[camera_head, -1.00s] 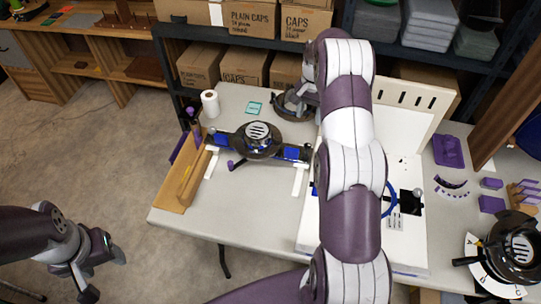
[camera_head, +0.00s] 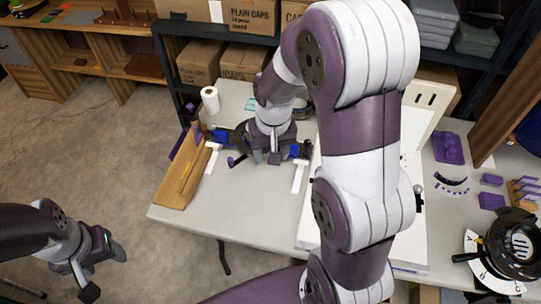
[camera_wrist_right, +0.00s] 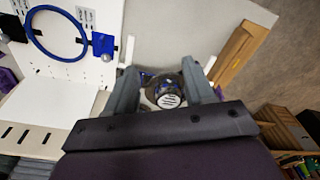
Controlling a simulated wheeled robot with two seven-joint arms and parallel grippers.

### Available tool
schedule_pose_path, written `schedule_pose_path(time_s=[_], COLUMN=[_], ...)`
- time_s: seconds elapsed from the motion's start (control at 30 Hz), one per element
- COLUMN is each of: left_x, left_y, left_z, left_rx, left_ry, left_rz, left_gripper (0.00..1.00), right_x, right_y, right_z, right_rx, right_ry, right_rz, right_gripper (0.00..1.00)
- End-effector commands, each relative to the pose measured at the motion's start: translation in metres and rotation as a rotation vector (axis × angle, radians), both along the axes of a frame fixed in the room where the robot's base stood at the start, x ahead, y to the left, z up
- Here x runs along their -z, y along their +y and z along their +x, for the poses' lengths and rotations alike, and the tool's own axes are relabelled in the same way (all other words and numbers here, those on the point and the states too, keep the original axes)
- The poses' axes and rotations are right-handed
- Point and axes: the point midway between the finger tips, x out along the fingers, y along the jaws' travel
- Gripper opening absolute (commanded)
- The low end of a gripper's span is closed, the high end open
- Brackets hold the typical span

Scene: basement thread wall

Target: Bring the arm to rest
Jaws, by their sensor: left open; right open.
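My left gripper (camera_head: 104,272) is open and empty, low at the left of the head view, over the floor and apart from the table. My right arm arches across the middle of the head view. Its gripper (camera_head: 258,158) hangs over the fixture with blue blocks (camera_head: 299,151) on the table. In the right wrist view its two fingers (camera_wrist_right: 160,68) stand apart. A dark round piece with a pale slotted top (camera_wrist_right: 168,97) shows between them. I cannot tell whether the fingers touch it. In the head view the gripper hides this piece.
The table (camera_head: 240,210) has clear room at its front left. A wooden rail (camera_head: 182,185) edges its left side, near a white roll (camera_head: 210,100). A white board stands behind my right arm. Purple parts (camera_head: 448,147) and another dark round device (camera_head: 510,240) lie at the right.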

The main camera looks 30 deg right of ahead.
Motion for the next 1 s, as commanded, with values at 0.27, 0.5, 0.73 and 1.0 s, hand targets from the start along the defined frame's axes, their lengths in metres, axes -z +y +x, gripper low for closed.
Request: schedule_pose_path(time_s=[0.27, 0.5, 0.73, 1.0], left_x=[0.0, 0.0, 0.0, 0.0], left_y=[0.0, 0.0, 0.0, 0.0], left_z=[0.0, 0.0, 0.0, 0.0], left_rx=[0.0, 0.0, 0.0, 0.0], left_ry=[0.0, 0.0, 0.0, 0.0], left_rz=[0.0, 0.0, 0.0, 0.0], left_gripper=[0.6, 0.6, 0.6, 0.6], right_x=[-0.001, 0.002, 0.001, 0.0], right_y=[0.009, 0.009, 0.039, 0.04], right_z=[-0.015, -0.018, -0.091, -0.09], right_rx=[-0.048, -0.076, -0.26, -0.265], right_ry=[-0.005, -0.007, -0.024, -0.03], right_rz=[-0.003, -0.005, -0.015, -0.015], right_gripper=[0.53, 0.53, 0.53, 0.53])
